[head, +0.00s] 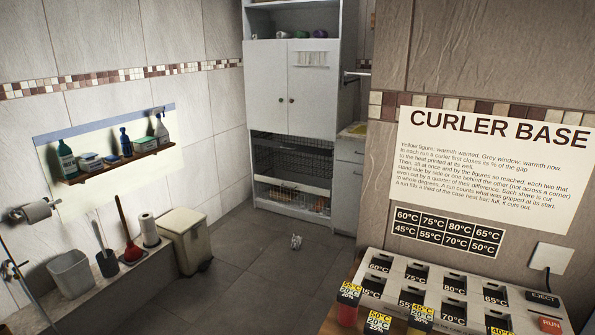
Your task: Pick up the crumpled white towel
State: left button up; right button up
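A small crumpled white thing (296,241), which looks like the towel, lies on the dark tiled floor in the middle of the head view. It is in front of the tall white cabinet and stands apart from everything around it. It is small in the picture, with some darker patches, so its folds are hard to make out. Neither of my grippers shows in the head view.
A tall white cabinet (266,88) with wire baskets stands behind. A cream bin (185,240) and a ledge with a plunger (128,235) and grey bucket (71,274) are at left. A curler case (425,290) fills the lower right. The dark floor (240,275) between is clear.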

aim_at(296, 240)
jog(key=i+j, duration=0.3)
jog(key=i, duration=0.15)
jog(key=i+j+u, duration=0.1)
jog(key=i+j, duration=0.25)
jog(key=i, duration=0.15)
jog(key=i+j, duration=0.3)
jog(key=i, duration=0.15)
jog(key=i+j, duration=0.25)
jog(key=i, duration=0.25)
jog(key=i+j+u, duration=0.1)
jog(key=i+j, duration=0.2)
jog(key=i, duration=0.15)
